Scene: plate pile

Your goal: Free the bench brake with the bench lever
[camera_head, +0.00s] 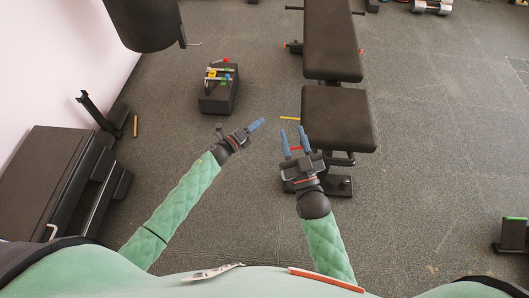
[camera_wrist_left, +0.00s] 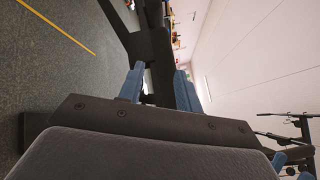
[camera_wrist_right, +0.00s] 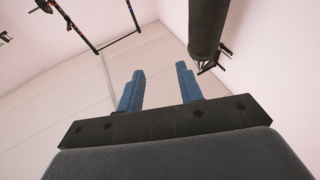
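The black padded bench (camera_head: 332,42) stands at the upper centre right of the head view, its seat pad (camera_head: 338,118) nearest me. A thin yellow-orange bar (camera_head: 290,118) sticks out left of the seat; I cannot tell whether it is the bench lever. A small red part shows lower, partly behind my right gripper's fingers. No brake can be made out. My right gripper (camera_head: 292,142) is open and empty just left of the seat's near corner, fingers pointing away. My left gripper (camera_head: 257,124) is open, further left, apart from the bar; its fingers also show in the left wrist view (camera_wrist_left: 160,88).
A black box with coloured items (camera_head: 219,88) stands on the floor left of the bench. A black padded unit (camera_head: 40,185) stands by the left wall, and a dark hanging bag (camera_head: 145,22) is at upper left. Open floor (camera_head: 430,150) lies to the right.

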